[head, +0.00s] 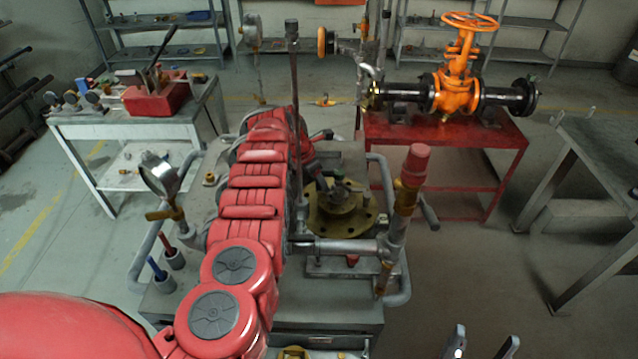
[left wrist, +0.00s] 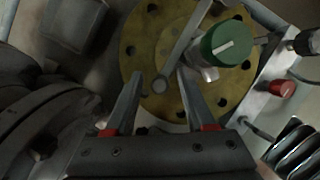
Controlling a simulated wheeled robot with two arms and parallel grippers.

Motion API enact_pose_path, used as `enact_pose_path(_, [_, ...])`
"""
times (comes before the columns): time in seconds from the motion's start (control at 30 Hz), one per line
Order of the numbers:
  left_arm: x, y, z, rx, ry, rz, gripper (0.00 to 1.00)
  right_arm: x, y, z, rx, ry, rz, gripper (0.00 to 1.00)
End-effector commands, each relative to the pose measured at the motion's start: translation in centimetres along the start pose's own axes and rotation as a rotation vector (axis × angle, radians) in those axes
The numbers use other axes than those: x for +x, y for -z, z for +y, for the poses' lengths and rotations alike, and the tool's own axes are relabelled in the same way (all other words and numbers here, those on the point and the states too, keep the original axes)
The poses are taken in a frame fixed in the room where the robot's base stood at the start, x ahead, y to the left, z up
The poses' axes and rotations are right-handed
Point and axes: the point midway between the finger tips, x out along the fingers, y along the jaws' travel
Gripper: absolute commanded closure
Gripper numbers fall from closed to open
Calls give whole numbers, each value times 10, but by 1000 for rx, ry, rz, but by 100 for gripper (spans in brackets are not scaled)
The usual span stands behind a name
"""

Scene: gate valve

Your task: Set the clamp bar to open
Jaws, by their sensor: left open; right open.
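A grey bar (left wrist: 184,45), which looks like the clamp bar, lies slantwise across the yellow-brown round flange (left wrist: 136,55) in the left wrist view. Its rounded near end shows between the fingertips of my left gripper (left wrist: 160,76), which is open. I cannot tell whether the fingers touch it. In the head view the flange (head: 324,219) sits on the central bench, and my left gripper (head: 333,190) is over it, partly hidden by my red arm. The bar is not clear there. My right gripper (head: 482,344) is open and empty at the bottom edge.
A green-capped knob (left wrist: 227,44) stands right beside the bar. A red-topped valve pipe (head: 411,180) and a pressure gauge (head: 159,173) flank the bench. An orange gate valve (head: 456,92) stands on a red table behind.

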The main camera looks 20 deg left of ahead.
Motion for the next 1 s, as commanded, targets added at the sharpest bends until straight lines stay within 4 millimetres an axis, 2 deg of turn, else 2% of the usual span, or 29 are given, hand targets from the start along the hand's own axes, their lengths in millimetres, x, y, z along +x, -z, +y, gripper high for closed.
enact_pose_path(0.13, [0, 0, 0, 0, 0, 0, 45, 1, 0, 0, 0, 0, 0, 21])
enact_pose_path(0.17, [0, 0, 0, 0, 0, 0, 49, 1, 0, 0, 0, 0, 0, 21])
enact_pose_path(0.4, [0, 0, 0, 0, 0, 0, 92, 0, 0, 0, 0, 0, 0, 21])
enact_pose_path(0.47, [0, 0, 0, 0, 0, 0, 100, 0, 0, 0, 0, 0, 0, 21])
enact_pose_path(1.0, [0, 0, 0, 1, 1, 0, 100, 0, 0, 0, 0, 0, 0, 21])
